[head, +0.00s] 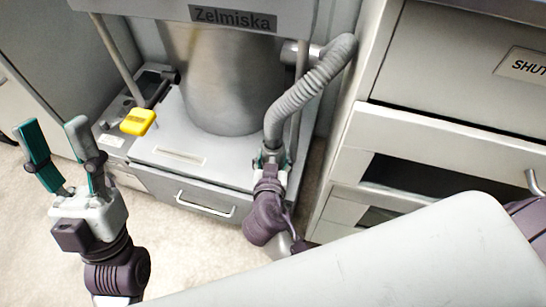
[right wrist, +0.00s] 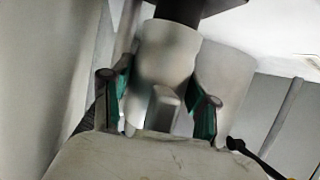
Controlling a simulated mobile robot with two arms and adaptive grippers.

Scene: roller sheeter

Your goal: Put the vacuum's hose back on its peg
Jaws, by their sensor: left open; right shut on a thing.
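The vacuum's grey ribbed hose (head: 305,90) arches from a pipe behind the steel drum and hangs down to my right gripper (head: 271,155). My right gripper is shut on the hose near its lower end, in front of the drum's right side. In the right wrist view, its teal fingers (right wrist: 160,103) stand either side of a pale cylinder (right wrist: 168,55), apparently the hose's end piece. My left gripper (head: 56,135) is open and empty, pointing up at the left, away from the hose. I cannot make out the peg for certain.
The vacuum's steel drum (head: 222,80) stands on a grey base (head: 165,160) with a handled drawer (head: 205,203). A yellow-handled lever (head: 138,121) sticks out at the base's left. A cabinet with partly open drawers (head: 440,138) is close on the right.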

